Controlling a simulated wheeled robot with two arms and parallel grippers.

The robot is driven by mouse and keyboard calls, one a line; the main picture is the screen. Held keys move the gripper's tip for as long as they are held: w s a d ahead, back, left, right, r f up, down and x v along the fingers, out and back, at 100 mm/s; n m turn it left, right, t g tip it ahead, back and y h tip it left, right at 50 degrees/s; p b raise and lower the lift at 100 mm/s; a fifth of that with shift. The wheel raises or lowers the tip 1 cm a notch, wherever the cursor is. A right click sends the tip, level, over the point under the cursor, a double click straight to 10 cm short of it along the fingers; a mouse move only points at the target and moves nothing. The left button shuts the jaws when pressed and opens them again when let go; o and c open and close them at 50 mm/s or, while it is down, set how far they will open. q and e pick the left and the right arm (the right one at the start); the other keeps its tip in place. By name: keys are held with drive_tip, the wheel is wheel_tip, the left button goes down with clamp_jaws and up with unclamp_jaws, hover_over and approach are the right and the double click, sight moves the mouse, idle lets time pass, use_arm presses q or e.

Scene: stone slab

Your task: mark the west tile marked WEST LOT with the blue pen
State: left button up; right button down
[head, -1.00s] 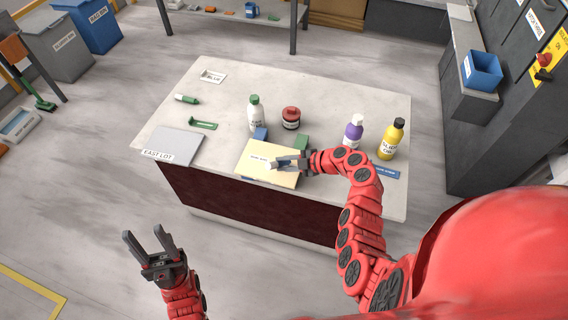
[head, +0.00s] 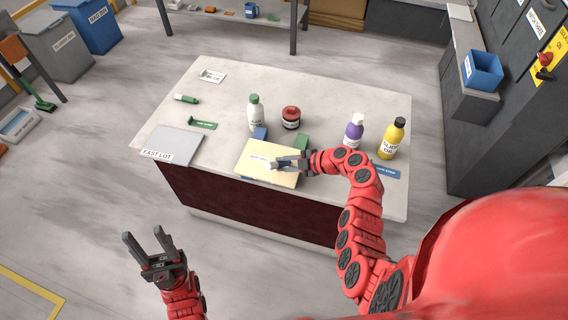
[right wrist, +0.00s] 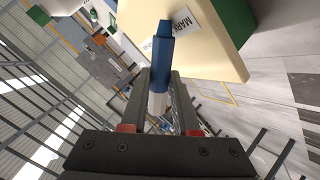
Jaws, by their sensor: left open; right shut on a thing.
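A cream tile (head: 262,178) lies at the front middle of the slab, with a small label too small to read in the head view. In the right wrist view the cream tile (right wrist: 200,58) has a white label (right wrist: 184,20) reading "MARK", partly hidden. My right gripper (head: 279,164) is over the tile, shut on the blue pen (right wrist: 163,50). The pen's blue end points at the tile beside the label; I cannot tell whether it touches. A grey tile (head: 176,143) labelled EAST LOT lies at the slab's left front. My left gripper (head: 148,238) is open and empty, in front of the slab.
Behind the cream tile stand a white bottle (head: 255,115), a red jar (head: 291,118), a blue block (head: 261,133) and a green block (head: 301,142). Purple (head: 354,132) and yellow (head: 392,139) bottles stand right. A green pen (head: 186,99) and green strip (head: 202,124) lie left.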

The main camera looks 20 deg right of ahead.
drive_tip(key=shift+f+b, duration=0.15)
drive_tip(key=shift+b, duration=1.1)
idle(2.5)
drive_tip(key=shift+s+a+b, duration=0.15)
drive_tip(key=shift+a+b, duration=0.1)
drive_tip(key=shift+b, duration=0.35)
drive_tip(key=shift+s+a+b, duration=0.25)
drive_tip(key=shift+a+b, duration=0.15)
drive_tip(key=shift+b, duration=0.8)
idle(0.7)
drive_tip(key=shift+a+b, duration=0.15)
drive_tip(key=shift+b, duration=0.35)
idle(0.3)
drive_tip(key=shift+s+a+b, duration=0.2)
drive_tip(key=shift+a+b, duration=0.1)
drive_tip(key=shift+b, duration=0.55)
